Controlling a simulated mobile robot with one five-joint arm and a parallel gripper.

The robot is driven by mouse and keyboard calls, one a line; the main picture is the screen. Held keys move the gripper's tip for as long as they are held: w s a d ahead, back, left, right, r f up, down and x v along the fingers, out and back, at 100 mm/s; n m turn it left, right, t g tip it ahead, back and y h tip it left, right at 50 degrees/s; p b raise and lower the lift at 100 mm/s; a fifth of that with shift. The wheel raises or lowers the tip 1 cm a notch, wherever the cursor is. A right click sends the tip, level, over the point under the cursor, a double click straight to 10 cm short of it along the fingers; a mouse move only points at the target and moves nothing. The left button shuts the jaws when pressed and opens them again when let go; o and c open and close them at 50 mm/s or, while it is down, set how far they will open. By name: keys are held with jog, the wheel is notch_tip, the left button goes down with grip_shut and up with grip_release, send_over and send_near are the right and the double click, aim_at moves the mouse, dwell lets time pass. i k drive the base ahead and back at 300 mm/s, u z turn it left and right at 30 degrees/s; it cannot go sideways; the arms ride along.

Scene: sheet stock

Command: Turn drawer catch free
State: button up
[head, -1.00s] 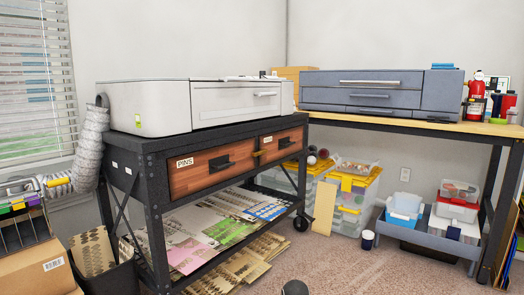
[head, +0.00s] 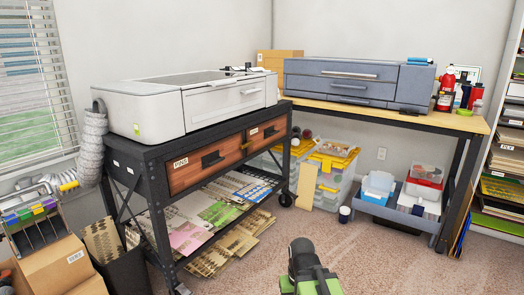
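In the head view, two wooden drawers sit side by side in a black metal cart under a white machine. The left drawer (head: 204,161) has a dark handle and a label reading PINS. The right drawer (head: 267,136) has a similar dark handle and a small label. Both look closed. A small brass-coloured catch (head: 245,146) sits at the divider between them; its exact turn is too small to tell. Part of my arm, black and green, shows at the bottom centre, well apart from the drawers. My gripper's fingers are not visible.
The black cart (head: 150,158) carries the white machine (head: 190,101), with sheets on its lower shelf (head: 215,213). Bins (head: 325,178) stand under the desk (head: 400,116) at right. Cardboard boxes (head: 60,268) are at lower left. Carpet (head: 375,250) is clear in front.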

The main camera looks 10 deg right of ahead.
aim_at(250, 142)
jog(key=z, duration=0.3)
jog(key=k, duration=1.05)
jog(key=z, duration=0.5)
jog(key=i, duration=1.3)
jog(key=u, duration=1)
jog(key=i, duration=1.25)
jog(key=u, duration=0.8)
jog(key=k, duration=0.8)
jog(key=u, duration=0.15)
